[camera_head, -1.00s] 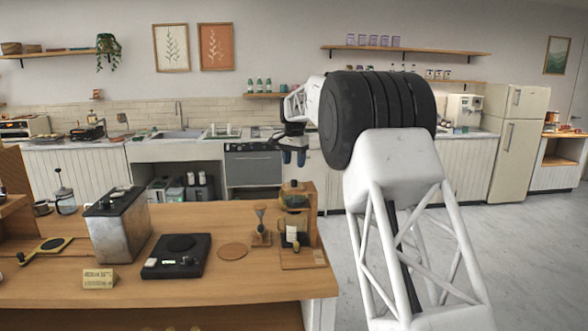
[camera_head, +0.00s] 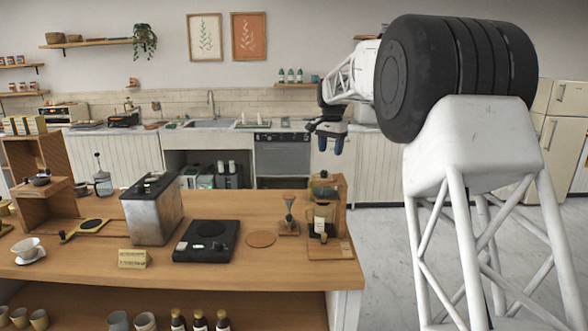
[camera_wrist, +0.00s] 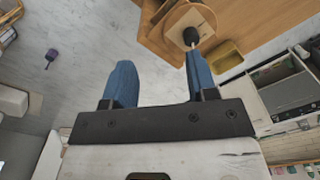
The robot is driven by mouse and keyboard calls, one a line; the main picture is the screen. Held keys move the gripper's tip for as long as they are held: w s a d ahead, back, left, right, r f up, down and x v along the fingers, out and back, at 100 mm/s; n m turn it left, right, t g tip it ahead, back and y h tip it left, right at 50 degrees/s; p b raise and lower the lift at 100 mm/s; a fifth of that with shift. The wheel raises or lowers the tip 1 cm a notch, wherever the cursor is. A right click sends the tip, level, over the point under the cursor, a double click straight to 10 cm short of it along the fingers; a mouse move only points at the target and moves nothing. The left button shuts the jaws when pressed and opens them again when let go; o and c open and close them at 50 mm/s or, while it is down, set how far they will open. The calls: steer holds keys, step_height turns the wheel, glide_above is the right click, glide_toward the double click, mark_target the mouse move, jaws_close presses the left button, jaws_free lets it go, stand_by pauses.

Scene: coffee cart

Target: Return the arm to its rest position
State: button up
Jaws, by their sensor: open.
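My gripper (camera_head: 331,144) hangs in the air beyond the right end of the wooden counter, its two blue fingers pointing down. In the wrist view my gripper (camera_wrist: 157,85) has its fingers wide apart with nothing between them. Below it in that view are the grey floor and the counter's end. My white and black arm fills the right side of the head view.
The wooden counter (camera_head: 100,255) holds a metal box (camera_head: 153,215), a black scale (camera_head: 206,241), a round coaster (camera_head: 261,239) and a coffee stand (camera_head: 325,215) near its right end. Open floor (camera_head: 375,240) lies right of the counter.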

steer(key=s+d+r+n+t, duration=0.1)
steer(key=s+d+n, duration=0.1)
steer(key=s, duration=1.4)
steer(key=s+d+r+n, duration=0.2)
steer(key=s, duration=1.5)
steer(key=s+f+n, duration=0.1)
steer(key=s+f, duration=0.4)
steer(key=s, duration=0.5)
steer(key=s+d+f+n+t, duration=0.1)
steer(key=s+f, duration=0.4)
steer(key=s, duration=0.6)
steer(key=s+f+n, duration=0.1)
steer(key=s+f, duration=0.4)
steer(key=s, duration=0.6)
steer(key=shift+d, duration=0.4)
